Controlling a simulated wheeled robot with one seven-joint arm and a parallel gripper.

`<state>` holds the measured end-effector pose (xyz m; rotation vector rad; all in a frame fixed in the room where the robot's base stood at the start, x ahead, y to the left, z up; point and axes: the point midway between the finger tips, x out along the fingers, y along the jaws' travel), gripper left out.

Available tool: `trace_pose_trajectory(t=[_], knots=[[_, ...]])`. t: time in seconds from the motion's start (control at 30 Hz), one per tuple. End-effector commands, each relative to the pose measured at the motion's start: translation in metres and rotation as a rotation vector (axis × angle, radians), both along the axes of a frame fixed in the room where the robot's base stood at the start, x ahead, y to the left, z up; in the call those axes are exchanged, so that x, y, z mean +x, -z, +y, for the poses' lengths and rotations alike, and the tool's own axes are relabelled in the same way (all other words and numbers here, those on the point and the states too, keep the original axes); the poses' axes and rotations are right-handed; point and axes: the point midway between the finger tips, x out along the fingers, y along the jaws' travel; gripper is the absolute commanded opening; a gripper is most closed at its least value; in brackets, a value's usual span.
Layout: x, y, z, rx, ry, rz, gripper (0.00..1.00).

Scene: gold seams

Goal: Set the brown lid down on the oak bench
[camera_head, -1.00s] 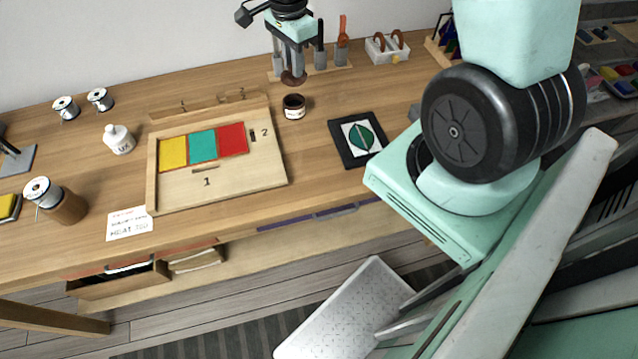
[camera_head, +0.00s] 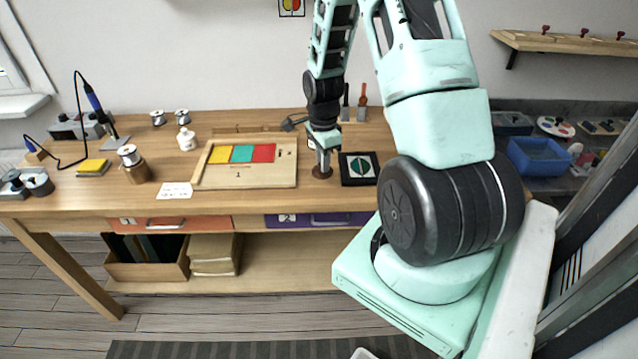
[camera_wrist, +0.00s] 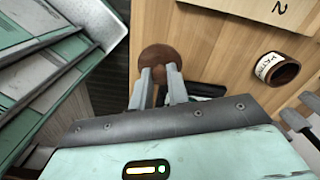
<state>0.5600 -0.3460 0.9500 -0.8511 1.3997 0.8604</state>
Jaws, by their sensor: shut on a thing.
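The brown lid (camera_head: 322,172) is a small round disc, held upright-arm low over the front part of the oak bench (camera_head: 100,196), between the wooden board and the black-framed picture. My gripper (camera_head: 323,163) points down and is shut on the lid. In the wrist view the lid (camera_wrist: 160,55) shows at the tips of my two fingers (camera_wrist: 160,80), with bench wood (camera_wrist: 218,55) beside it. I cannot tell whether the lid touches the bench. An open brown jar with a label (camera_wrist: 280,69) stands to the right in the wrist view.
The wooden board (camera_head: 222,180) with yellow, teal and red tiles lies left of the lid. The black-framed picture (camera_head: 361,169) with a green leaf shape lies close on its right. A paper note (camera_head: 174,191) lies near the front edge. A purple drawer front (camera_head: 300,219) is below.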

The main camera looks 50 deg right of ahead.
Motion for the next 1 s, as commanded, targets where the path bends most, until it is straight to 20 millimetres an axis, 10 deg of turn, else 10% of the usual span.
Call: trace_pose_trajectory(t=[0.5, 0.9, 1.0], knots=[[0.000, 0.055, 0.001, 0.000, -0.002, 0.001, 0.00], [0.000, 0.062, 0.001, 0.000, -0.002, -0.001, 0.00], [0.000, 0.060, 0.001, 0.000, -0.002, -0.001, 0.38]])
